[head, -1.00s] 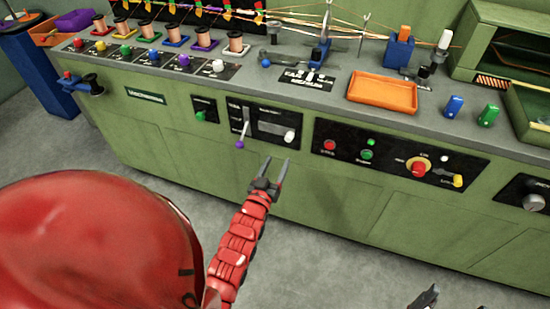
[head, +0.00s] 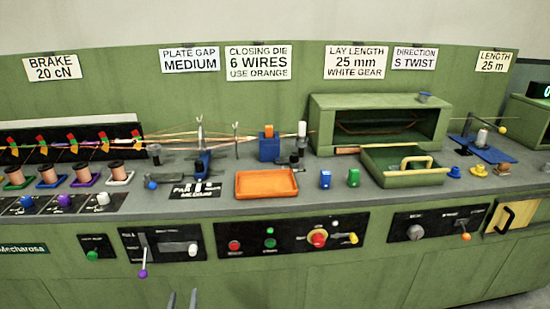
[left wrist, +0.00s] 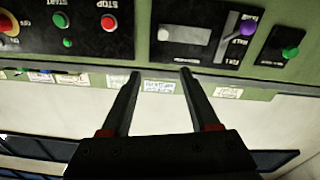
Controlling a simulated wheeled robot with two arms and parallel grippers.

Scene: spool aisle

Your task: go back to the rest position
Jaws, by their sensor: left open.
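My left gripper (head: 182,300) shows at the bottom edge of the head view, only its two fingertips in sight. They are apart with nothing between them, in front of the green machine's front face (head: 265,275). In the left wrist view the left gripper (left wrist: 160,75) is open and empty, its fingers pointing toward the machine's control panels. No contact with the panels shows. My right gripper is not in view.
A lever with a purple knob (head: 143,273) and a control panel (head: 290,241) face me.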

